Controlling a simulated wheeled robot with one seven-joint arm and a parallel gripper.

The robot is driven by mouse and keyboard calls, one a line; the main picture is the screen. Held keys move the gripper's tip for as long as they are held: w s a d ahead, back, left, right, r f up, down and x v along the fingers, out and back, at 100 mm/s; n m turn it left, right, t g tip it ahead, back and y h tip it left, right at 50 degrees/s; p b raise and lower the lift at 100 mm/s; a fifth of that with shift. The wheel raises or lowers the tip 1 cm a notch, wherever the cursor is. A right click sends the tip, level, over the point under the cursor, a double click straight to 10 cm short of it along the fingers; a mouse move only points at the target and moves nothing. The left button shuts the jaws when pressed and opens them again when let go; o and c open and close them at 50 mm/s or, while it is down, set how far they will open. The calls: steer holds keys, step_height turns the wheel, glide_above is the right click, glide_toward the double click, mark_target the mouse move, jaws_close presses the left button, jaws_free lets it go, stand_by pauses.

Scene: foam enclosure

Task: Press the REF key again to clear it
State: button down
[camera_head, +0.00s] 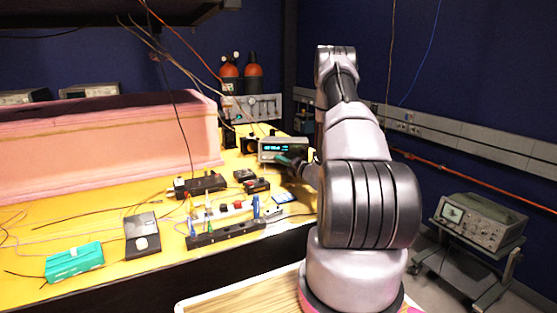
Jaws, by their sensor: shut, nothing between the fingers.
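A grey bench instrument with a lit blue-green display (283,149) stands at the back right of the yellow bench. Its keys are too small to read, and I cannot make out which one is REF. My gripper (286,159) is at the lower right of the instrument's front, small and dark. It is shut and empty. My gripper and wrist hide part of the front panel, and I cannot tell whether the fingertips touch a key.
Several small boxes and a power strip (226,234) lie on the bench (105,215) before the instrument. A pink foam enclosure (110,145) fills the back left. Loose cables hang above the bench. An oscilloscope (478,222) stands on a cart at right.

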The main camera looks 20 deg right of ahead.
stand_by(0.4)
steer(key=shift+s+a+r, duration=0.15)
steer(key=shift+s+a, duration=0.15)
steer(key=shift+s, duration=0.25)
steer(key=shift+s, duration=0.1)
steer(key=shift+s+a+r, duration=0.15)
steer(key=shift+s+a, duration=0.25)
steer(key=shift+s, duration=0.3)
steer(key=shift+s+a+r, duration=0.15)
steer(key=shift+s+a, duration=0.3)
steer(key=shift+s, duration=0.2)
steer(key=shift+s+a+r, duration=0.15)
steer(key=shift+s+a, duration=0.25)
steer(key=shift+s, duration=0.3)
